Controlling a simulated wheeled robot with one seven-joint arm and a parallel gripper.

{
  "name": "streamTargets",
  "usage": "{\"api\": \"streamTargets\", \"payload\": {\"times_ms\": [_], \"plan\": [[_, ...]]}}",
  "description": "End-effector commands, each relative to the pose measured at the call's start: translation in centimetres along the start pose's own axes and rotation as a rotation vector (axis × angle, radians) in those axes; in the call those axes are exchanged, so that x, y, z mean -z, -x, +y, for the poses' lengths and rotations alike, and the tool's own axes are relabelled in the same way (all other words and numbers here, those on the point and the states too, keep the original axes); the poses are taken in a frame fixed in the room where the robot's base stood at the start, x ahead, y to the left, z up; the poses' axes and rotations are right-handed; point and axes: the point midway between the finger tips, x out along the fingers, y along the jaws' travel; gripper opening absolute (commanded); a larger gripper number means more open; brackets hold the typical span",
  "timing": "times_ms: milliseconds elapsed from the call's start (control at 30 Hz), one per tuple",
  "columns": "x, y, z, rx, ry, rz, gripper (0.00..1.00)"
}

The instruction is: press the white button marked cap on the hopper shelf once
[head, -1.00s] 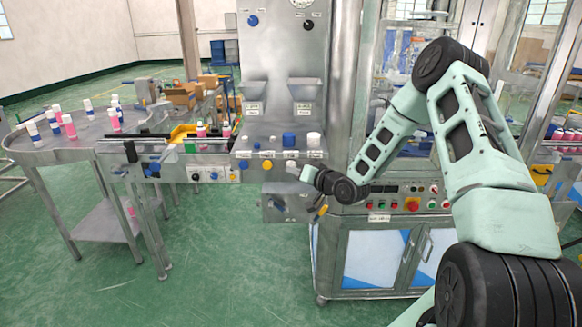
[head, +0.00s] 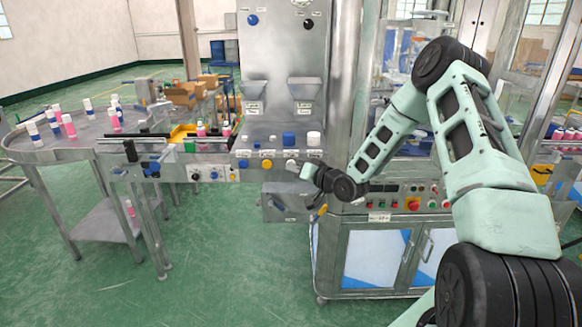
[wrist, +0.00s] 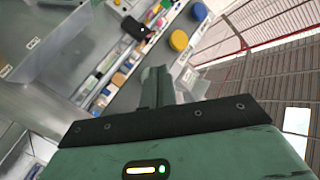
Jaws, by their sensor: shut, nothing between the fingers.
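The hopper shelf (head: 262,143) is a grey metal ledge with a row of coloured round buttons along its front edge. A blue button (head: 243,164) and a yellow button (head: 267,164) show to the left. The white button (head: 291,165) is at the right of this row, partly crowded by my gripper (head: 303,171). My gripper is shut and empty, its tip just right of the white button; contact cannot be told. In the wrist view the shut fingers (wrist: 157,86) point at the panel near the yellow button (wrist: 179,40) and the blue button (wrist: 198,11); the white button is not clear there.
A blue cylinder (head: 289,139) and a white cylinder (head: 314,139) stand on the shelf above the buttons. A conveyor (head: 200,147) with pink bottles runs left to a round table (head: 75,150). A control panel (head: 400,197) with several buttons lies right, below my arm.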

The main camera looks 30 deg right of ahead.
Motion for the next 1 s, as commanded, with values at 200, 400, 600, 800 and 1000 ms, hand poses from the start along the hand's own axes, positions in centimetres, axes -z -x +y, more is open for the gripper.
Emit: {"api": "streamTargets", "payload": {"times_ms": [200,400,600,800,1000], "plan": [[-0.01,0.0,-0.02,0.0,0.0,-0.001,0.0],[0.01,-0.06,0.03,0.0,0.0,-0.001,0.0],[0.1,-0.21,0.14,0.0,0.0,-0.001,0.0],[0.23,-0.38,0.26,0.0,0.001,-0.001,0.0],[0.38,-0.55,0.37,0.001,0.001,0.0,0.0]]}}
